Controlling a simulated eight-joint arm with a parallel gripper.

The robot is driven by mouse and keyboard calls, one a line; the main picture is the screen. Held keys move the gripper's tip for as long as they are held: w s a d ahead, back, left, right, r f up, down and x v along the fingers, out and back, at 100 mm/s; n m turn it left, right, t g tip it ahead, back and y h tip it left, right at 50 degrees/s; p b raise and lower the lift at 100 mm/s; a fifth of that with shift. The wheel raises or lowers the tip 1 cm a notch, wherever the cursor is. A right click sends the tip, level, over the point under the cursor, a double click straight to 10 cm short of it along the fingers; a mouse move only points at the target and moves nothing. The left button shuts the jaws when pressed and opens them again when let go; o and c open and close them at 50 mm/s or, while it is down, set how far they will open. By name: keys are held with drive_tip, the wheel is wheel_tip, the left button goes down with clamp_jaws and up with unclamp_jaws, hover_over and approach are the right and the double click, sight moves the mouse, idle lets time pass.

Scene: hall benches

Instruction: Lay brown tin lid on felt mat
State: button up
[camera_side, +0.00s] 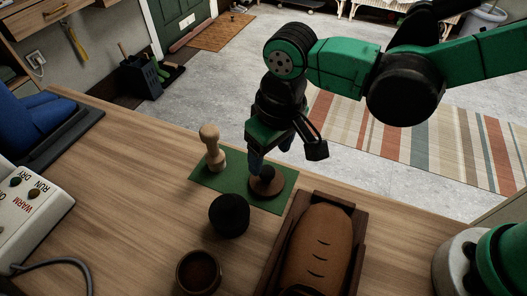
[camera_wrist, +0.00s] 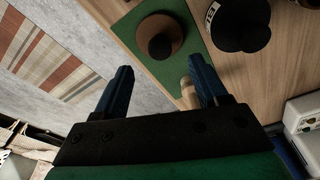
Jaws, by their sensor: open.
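The brown tin lid (camera_side: 276,186) is a round brown disc with a dark knob. It lies flat on the green felt mat (camera_side: 233,187), near the mat's right end. It also shows in the wrist view (camera_wrist: 174,45), on the mat (camera_wrist: 127,32) and just beyond my fingertips. My gripper (camera_side: 268,160) is just above the lid, with its blue fingers pointing down. In the wrist view my gripper (camera_wrist: 161,66) has its two fingers well apart with nothing held between them. The side view does not show clearly whether a finger touches the knob.
A pale wooden peg (camera_side: 210,145) stands on the mat's left part. A black round container (camera_side: 229,216) stands in front of the mat, with a brown cup (camera_side: 198,272) nearer. A loaf (camera_side: 320,250) in a wooden tray (camera_side: 358,235) is at the right. Bench left of the mat is clear.

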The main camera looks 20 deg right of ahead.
wheel_tip(320, 180, up, 6)
drive_tip(key=s+d+m+t, duration=0.1)
drive_tip(key=d+m+t, duration=0.3)
drive_tip(key=d, duration=1.8)
drive_tip(key=shift+s+r+t+h, duration=0.25)
drive_tip(key=shift+s+t+h, duration=0.1)
drive_tip(key=shift+t, duration=0.65)
